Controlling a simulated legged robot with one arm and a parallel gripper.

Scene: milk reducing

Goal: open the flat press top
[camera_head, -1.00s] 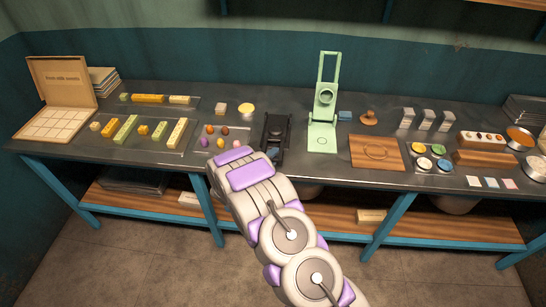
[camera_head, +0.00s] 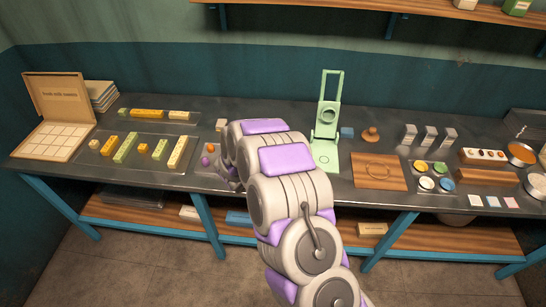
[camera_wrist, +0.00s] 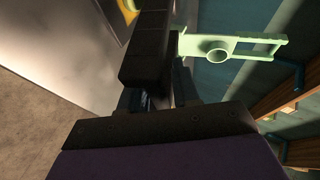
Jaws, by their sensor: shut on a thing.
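The flat press, a black device that stood left of the green press in the earlier head view, is hidden behind my arm in the head view now. In the wrist view, the dark blocky finger of my gripper (camera_wrist: 150,50) points up the picture. A thin dark part, which looks like the flat press top (camera_wrist: 178,72), lies right beside the finger. My gripper is shut on it, though the contact is in shadow and mostly hidden. How far the top is raised cannot be told.
The green press (camera_head: 327,120) stands upright with its frame raised, just right of my arm. A wooden board (camera_head: 379,171) lies right of it. Left are a sweets tray (camera_head: 150,162) and an open box (camera_head: 50,140). A shelf (camera_head: 400,12) hangs above.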

